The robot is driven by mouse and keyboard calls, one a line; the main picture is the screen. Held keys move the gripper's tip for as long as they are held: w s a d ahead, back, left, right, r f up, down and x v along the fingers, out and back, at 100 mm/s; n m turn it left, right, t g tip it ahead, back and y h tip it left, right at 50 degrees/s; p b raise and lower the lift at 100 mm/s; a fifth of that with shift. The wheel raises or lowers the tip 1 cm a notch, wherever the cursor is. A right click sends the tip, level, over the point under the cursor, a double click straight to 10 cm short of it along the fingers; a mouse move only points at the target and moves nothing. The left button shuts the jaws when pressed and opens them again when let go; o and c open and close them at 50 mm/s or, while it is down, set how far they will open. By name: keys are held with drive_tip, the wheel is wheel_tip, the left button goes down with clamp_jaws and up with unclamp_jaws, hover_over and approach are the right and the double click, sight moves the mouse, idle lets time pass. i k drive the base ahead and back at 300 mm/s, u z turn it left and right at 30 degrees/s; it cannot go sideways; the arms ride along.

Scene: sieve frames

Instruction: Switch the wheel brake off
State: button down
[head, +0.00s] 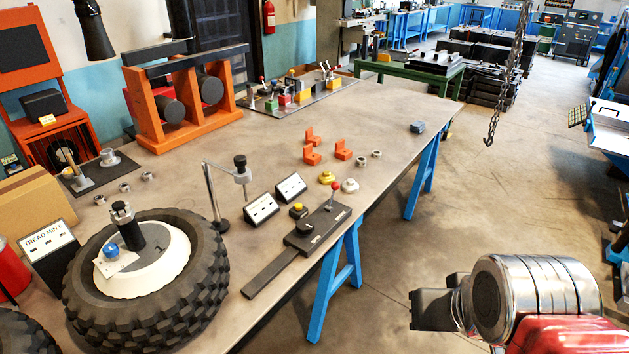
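A wheel with a black knobbly tyre (195,290) lies flat on the bench at the front left. Its white hub (160,262) carries a black post (130,232) and a small plate with a blue knob (111,250). Right of it, a dark base plate (318,232) holds an upright lever with a red knob (335,187); a yellow-topped knob (298,208) stands at its left. No label I can read tells which part is the brake. The dark end of my arm (434,310) is at the lower right, beyond the bench edge and away from both; its fingers cannot be made out.
Two small label stands (262,208) and a black-knobbed post on a stand (241,166) are between wheel and lever. Orange blocks (312,153) and metal rings lie behind. An orange frame (190,120) stands at the back. A chain (493,120) hangs at right over open floor.

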sight(335, 186)
drive_tip(key=u, duration=0.65)
drive_tip(key=i, duration=0.9)
drive_tip(key=u, duration=0.6)
